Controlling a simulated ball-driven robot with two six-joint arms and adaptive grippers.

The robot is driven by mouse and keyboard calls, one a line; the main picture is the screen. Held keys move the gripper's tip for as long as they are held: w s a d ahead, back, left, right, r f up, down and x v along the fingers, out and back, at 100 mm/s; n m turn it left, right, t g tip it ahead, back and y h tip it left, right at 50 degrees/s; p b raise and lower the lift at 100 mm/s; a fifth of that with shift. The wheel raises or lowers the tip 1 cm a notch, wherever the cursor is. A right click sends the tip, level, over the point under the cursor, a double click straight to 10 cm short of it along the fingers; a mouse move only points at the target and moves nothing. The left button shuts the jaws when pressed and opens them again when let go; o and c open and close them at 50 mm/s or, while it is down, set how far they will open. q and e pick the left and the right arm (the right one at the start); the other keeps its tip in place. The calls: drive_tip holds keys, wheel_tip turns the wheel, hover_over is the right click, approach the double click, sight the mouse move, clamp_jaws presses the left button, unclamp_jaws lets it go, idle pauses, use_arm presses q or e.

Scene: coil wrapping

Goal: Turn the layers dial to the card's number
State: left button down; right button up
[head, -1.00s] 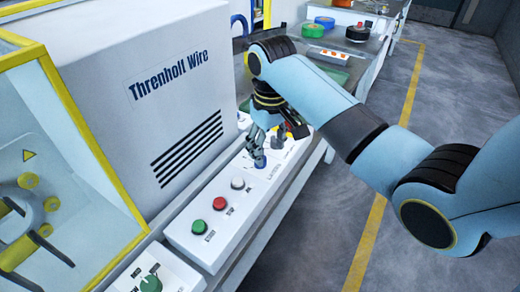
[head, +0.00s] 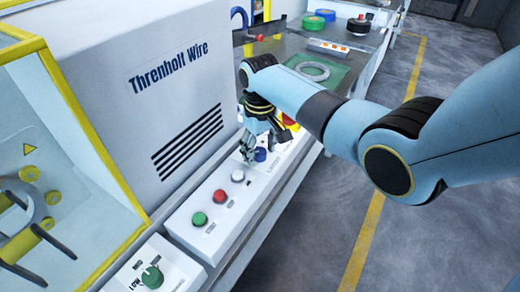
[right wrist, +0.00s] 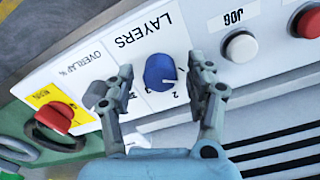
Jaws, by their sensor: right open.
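The blue layers dial (right wrist: 160,72) sits on the white panel in the right wrist view, under the word LAYERS. Its pale pointer mark faces the lower right of that view, close to the printed numbers; the exact number is unclear. The dial also shows in the head view (head: 260,154), partly beside my fingers. My right gripper (right wrist: 157,84) is open, one finger on each side of the dial, with visible gaps between fingers and knob. In the head view, my right gripper (head: 258,150) is over the panel. I cannot make out a card with a readable number. My left gripper is out of view.
A white button (head: 238,176), red button (head: 220,196) and green button (head: 199,219) line the panel. A red stop knob (right wrist: 54,117) on yellow is beyond the dial. The large machine housing (head: 130,100) stands close on the left. A green mat (head: 330,84) with a grey ring lies behind.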

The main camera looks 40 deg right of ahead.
drive_tip(key=shift+c, duration=0.3)
clamp_jaws()
drive_tip(key=shift+r+m+p, duration=0.15)
drive_tip(key=shift+m+p, duration=1)
drive_tip(key=shift+m, duration=0.05)
drive_tip(key=m+p, duration=0.1)
drive_tip(key=m, duration=0.1)
drive_tip(key=shift+m+p, duration=0.35)
drive_tip(key=shift+m, duration=0.05)
drive_tip(key=m+p, duration=0.1)
drive_tip(key=m, duration=0.2)
drive_tip(key=shift+m+p, duration=0.7)
drive_tip(key=shift+m, duration=1)
